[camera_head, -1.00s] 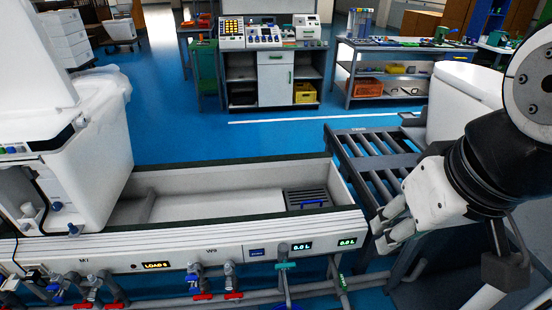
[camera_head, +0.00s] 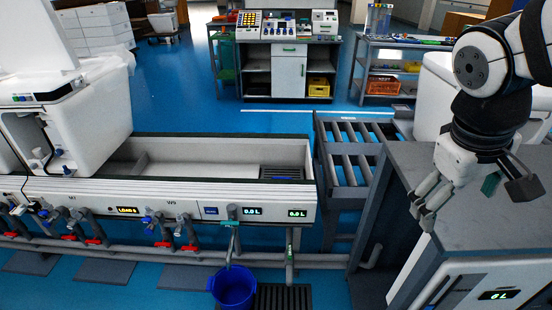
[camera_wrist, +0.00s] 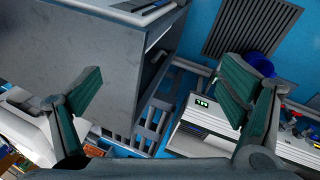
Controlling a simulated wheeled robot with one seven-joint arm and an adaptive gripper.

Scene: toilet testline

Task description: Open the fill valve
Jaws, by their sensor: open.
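The testline bench front carries several small valves with blue and red handles (camera_head: 189,246) along its lower edge. A tap with a green lever (camera_head: 230,224) hangs above a blue bucket (camera_head: 234,288), with another tap (camera_head: 290,258) to its right. I cannot tell which of these is the fill valve. My gripper (camera_head: 427,203) is open and empty, over the grey cabinet at the right, well apart from the valves. In the wrist view its two green-padded fingers (camera_wrist: 165,95) are spread wide. The bench with its display (camera_wrist: 200,103) and the bucket (camera_wrist: 258,66) show beyond them.
A grey cabinet (camera_head: 478,215) with a green display stands close below my gripper at the right. A slatted roller table (camera_head: 350,160) stands behind it. A white tank (camera_head: 85,120) sits on the bench's left.

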